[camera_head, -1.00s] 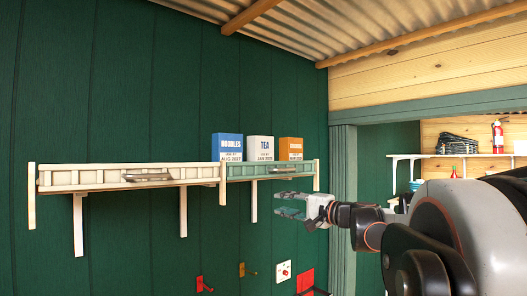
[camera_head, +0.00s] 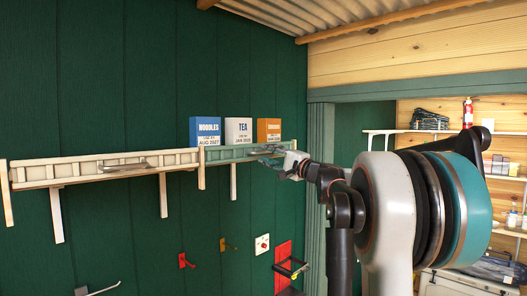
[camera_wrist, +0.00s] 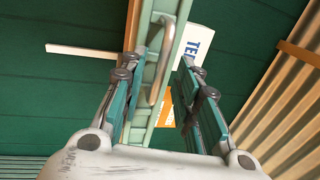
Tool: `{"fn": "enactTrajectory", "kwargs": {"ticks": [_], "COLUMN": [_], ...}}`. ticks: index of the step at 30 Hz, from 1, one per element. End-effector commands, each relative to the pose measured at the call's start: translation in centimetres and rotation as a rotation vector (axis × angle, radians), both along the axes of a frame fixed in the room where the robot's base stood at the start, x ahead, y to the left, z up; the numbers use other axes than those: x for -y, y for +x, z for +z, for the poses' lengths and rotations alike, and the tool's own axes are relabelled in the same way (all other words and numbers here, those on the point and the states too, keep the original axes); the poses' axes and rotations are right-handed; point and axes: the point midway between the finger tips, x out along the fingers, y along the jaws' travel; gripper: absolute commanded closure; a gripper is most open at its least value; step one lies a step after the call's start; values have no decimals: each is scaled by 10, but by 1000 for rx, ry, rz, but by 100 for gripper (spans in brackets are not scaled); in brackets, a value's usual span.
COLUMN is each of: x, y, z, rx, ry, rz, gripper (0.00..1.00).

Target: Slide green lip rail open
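The green lip rail (camera_head: 230,154) is the right section of the shelf front, beside a cream section (camera_head: 80,170). In the wrist view the green rail (camera_wrist: 150,80) runs between my fingers, with its metal handle (camera_wrist: 161,62) standing out from it. My gripper (camera_head: 270,155) is at the right end of the green rail in the head view and hides part of it and its handle. In the wrist view my gripper (camera_wrist: 158,75) is open, one finger on each side of the rail and handle. No clear contact with the handle shows.
Noodles (camera_head: 205,131), tea (camera_head: 238,131) and an orange box (camera_head: 268,131) stand on the shelf behind the green rail. A cream post (camera_head: 201,168) stands between the two sections. Shelf brackets (camera_head: 233,182) and red hooks hang below. A doorway opens at right.

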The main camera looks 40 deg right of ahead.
Motion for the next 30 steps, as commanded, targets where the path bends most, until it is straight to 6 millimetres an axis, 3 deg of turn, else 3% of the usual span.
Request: {"fn": "enactTrajectory", "kwargs": {"ticks": [6, 17, 21, 22, 30], "x": [-2, -2, -2, -2, -2], "y": [23, 28, 28, 28, 28], "z": [5, 5, 5, 5, 2], "rx": [0, 0, 0, 0, 0], "ry": [-1, -1, -1, -1, 0], "rz": [0, -1, -1, -1, -1], "gripper": [70, 70, 98, 100, 100]}}
